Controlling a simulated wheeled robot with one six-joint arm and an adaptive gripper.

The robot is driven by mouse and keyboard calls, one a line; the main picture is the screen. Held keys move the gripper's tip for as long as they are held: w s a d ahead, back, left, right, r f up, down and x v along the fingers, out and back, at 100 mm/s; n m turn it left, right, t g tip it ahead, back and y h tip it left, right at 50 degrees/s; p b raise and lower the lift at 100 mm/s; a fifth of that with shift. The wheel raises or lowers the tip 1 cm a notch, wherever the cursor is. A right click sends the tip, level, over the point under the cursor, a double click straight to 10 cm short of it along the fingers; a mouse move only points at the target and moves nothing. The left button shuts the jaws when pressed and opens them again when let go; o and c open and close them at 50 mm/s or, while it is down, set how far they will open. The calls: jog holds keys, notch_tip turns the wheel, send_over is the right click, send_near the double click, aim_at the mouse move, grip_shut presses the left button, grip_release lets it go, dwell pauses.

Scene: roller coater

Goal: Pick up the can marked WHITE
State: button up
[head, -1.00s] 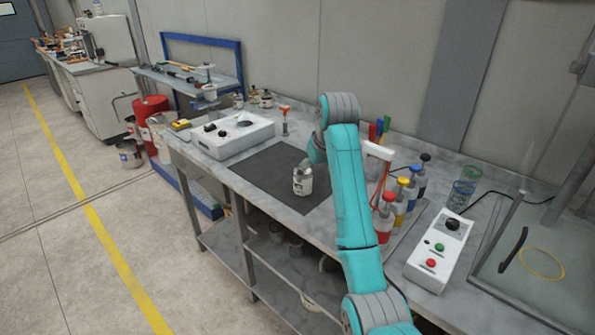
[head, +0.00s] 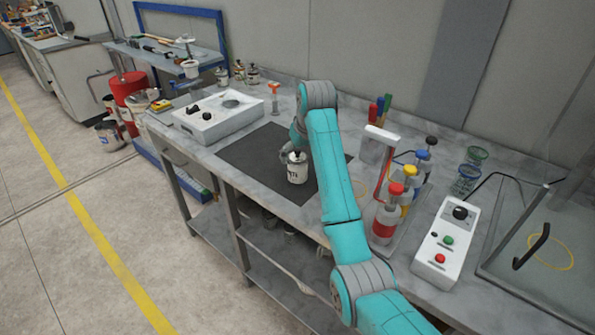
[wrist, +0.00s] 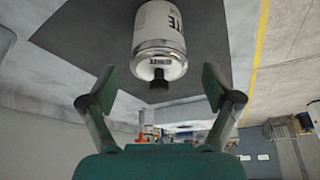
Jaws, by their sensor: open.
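A white can (head: 297,174) with a black knob on top stands upright on the dark mat (head: 244,158) on the bench. In the wrist view the can (wrist: 159,30) shows large dark letters, partly cut off, ending in what looks like "TE". My gripper (wrist: 160,88) is open there, its two fingers apart. The can's knob points in between the fingers, and its body lies beyond the fingertips, not gripped. In the head view my gripper (head: 297,140) is just behind and above the can, partly hidden by my arm.
A white control box (head: 218,116) stands left of the mat. A rack of coloured-cap bottles (head: 397,205), a box with buttons (head: 447,240) and glass jars (head: 467,178) stand to the right. Small cans (head: 238,73) stand at the back. Much of the mat is clear.

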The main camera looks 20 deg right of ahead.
jog(key=x, duration=0.4)
jog(key=shift+d+f, duration=0.1)
jog(key=shift+f, duration=0.2)
jog(key=c, duration=1.4)
